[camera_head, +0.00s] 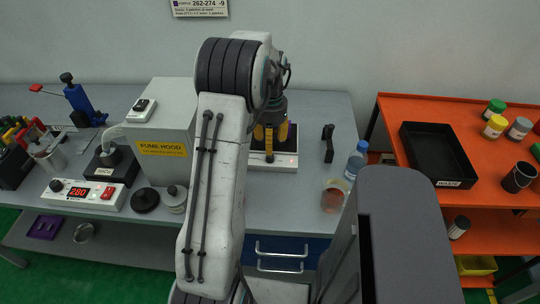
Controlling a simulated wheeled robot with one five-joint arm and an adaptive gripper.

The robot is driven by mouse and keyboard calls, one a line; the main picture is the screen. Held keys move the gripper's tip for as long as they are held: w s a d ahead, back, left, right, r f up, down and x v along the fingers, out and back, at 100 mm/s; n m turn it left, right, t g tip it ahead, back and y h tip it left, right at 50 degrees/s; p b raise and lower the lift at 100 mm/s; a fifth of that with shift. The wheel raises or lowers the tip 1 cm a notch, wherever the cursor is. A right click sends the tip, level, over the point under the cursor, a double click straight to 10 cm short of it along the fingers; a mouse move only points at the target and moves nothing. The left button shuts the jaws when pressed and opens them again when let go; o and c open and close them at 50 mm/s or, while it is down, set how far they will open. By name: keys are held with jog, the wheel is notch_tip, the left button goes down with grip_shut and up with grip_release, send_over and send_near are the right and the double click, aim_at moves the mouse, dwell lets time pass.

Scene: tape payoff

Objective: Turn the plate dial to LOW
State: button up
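The plate (286,166) is a low white unit on the grey bench, right of my arm, with a dark top. A small dark knob that looks like its dial (269,157) shows at its front face, but its markings are too small to read. My gripper (270,146) points down over the plate, its yellow-sided fingers just above or at the dial. I cannot tell whether they touch it. My arm hides the left part of the plate.
A fume hood (163,140) and a station with a red display (90,194) stand left. A blue-capped bottle (355,162), an amber beaker (333,197) and a black stand (328,143) are right of the plate. An orange shelf holds a black waste tray (470,178).

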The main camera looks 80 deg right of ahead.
aim_at(270, 158)
jog(key=shift+f, duration=3.3)
grip_shut()
